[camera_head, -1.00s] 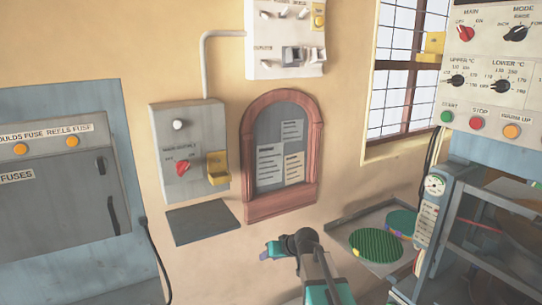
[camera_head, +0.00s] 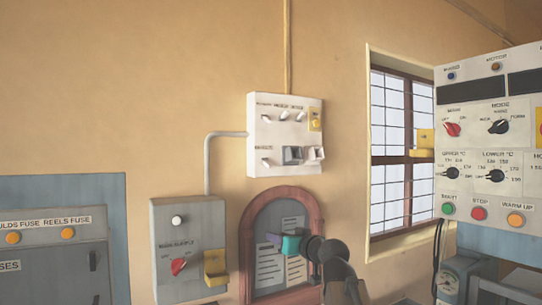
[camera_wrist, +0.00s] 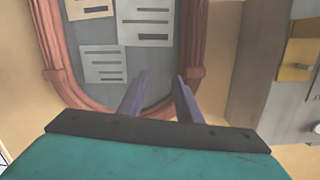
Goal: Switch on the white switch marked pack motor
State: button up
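A white switch panel (camera_head: 285,155) hangs on the wall above the arched notice board, with small levers in two rows and two bigger rocker-like switches at its lower right. The labels are too small to read, so I cannot tell which one is marked pack motor. My gripper (camera_head: 272,240) is in front of the notice board, below the panel, pointing left in the head view. In the wrist view my gripper (camera_wrist: 161,80) has its two fingers apart with nothing between them. The switch panel cannot be made out in the wrist view.
The arched notice board (camera_head: 258,225) is behind my gripper. A grey box (camera_head: 165,245) with a red knob and yellow holder is left of it. A grey fuse cabinet (camera_head: 50,260) stands far left. A barred window (camera_head: 390,150) and a press control panel (camera_head: 500,190) are on the right.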

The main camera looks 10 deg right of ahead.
jog(key=s+r+t, duration=0.3)
jog(key=s+r, duration=0.1)
jog(key=r, duration=1.1)
jog(key=n+t+y+b, duration=0.2)
jog(key=t, duration=0.1)
send_near(270, 121)
jog(key=r+v, duration=0.1)
jog(key=v, duration=0.4)
jog(key=shift+f+p+x, duration=0.15)
jog(key=shift+p+x, duration=0.75)
jog(key=shift+x, duration=2.5)
jog(key=shift+f+p+x, duration=0.15)
jog(key=shift+p+x, duration=0.7)
jog(key=shift+x, duration=2.6)
jog(key=shift+w, duration=0.15)
grip_shut()
jog(key=shift+a, duration=0.1)
